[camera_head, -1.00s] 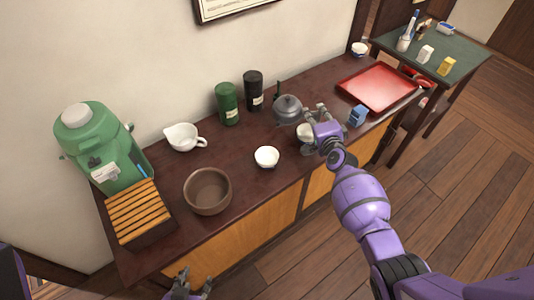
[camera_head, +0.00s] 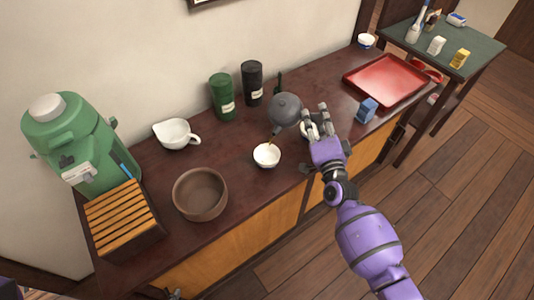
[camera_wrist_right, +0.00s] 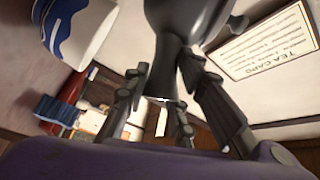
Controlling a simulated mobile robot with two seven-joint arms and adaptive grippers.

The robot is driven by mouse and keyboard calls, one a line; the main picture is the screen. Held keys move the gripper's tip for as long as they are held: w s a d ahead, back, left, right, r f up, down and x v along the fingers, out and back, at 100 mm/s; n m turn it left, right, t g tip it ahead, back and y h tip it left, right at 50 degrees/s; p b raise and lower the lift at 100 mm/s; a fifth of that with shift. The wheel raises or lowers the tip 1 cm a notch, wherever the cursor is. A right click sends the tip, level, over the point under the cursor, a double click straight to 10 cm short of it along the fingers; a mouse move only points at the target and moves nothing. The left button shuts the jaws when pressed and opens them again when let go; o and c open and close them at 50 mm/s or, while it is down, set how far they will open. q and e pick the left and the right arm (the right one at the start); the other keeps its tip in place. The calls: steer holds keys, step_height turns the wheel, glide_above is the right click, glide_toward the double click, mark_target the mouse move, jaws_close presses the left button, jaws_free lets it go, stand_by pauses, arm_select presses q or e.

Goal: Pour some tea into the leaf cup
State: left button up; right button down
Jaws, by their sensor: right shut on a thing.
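My right gripper (camera_head: 318,122) is shut on the side handle of the dark grey teapot (camera_head: 286,108). The teapot is held tilted above the counter, with its spout toward a white cup (camera_head: 267,155). A thin brown stream runs from the spout down to this cup. In the right wrist view the handle (camera_wrist_right: 168,75) sits between the fingers. A second white cup (camera_head: 308,131) is partly hidden behind my right gripper; a cup with a blue wave pattern (camera_wrist_right: 75,28) shows in the wrist view. I make out no leaf mark. Only a tip of my left gripper (camera_head: 173,294) shows.
A brown bowl (camera_head: 200,194), a slatted wooden box (camera_head: 122,220), a green dispenser (camera_head: 72,145) and a white pitcher (camera_head: 175,134) stand left. Green (camera_head: 222,97) and black (camera_head: 251,83) canisters stand behind. A blue block (camera_head: 367,110) and red tray (camera_head: 385,80) are right.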

steer(key=shift+s+r, duration=0.15)
steer(key=shift+r, duration=0.4)
steer(key=shift+s+a+f, duration=0.1)
steer(key=shift+s+f, duration=0.25)
steer(key=shift+f, duration=0.4)
steer(key=shift+a+r+t, duration=0.1)
steer(key=shift+r+t, duration=0.2)
steer(key=shift+r, duration=0.4)
steer(key=shift+s+f+b, duration=0.1)
steer(key=shift+f+b, duration=0.25)
steer(key=shift+f, duration=0.2)
steer(key=shift+r+n, duration=0.3)
steer(key=shift+r, duration=0.25)
steer(key=shift+f, duration=0.3)
steer(key=shift+a+r, duration=0.1)
steer(key=shift+r, duration=0.2)
steer(key=shift+f, duration=0.2)
steer(key=shift+r+y, duration=0.2)
steer(key=shift+y, duration=0.1)
steer(key=shift+f+t, duration=0.15)
steer(key=shift+t, duration=0.15)
arm_select(q)
steer(key=shift+s+f, duration=0.25)
steer(key=shift+f, duration=0.25)
steer(key=shift+s+f, duration=0.2)
steer(key=shift+f, duration=0.25)
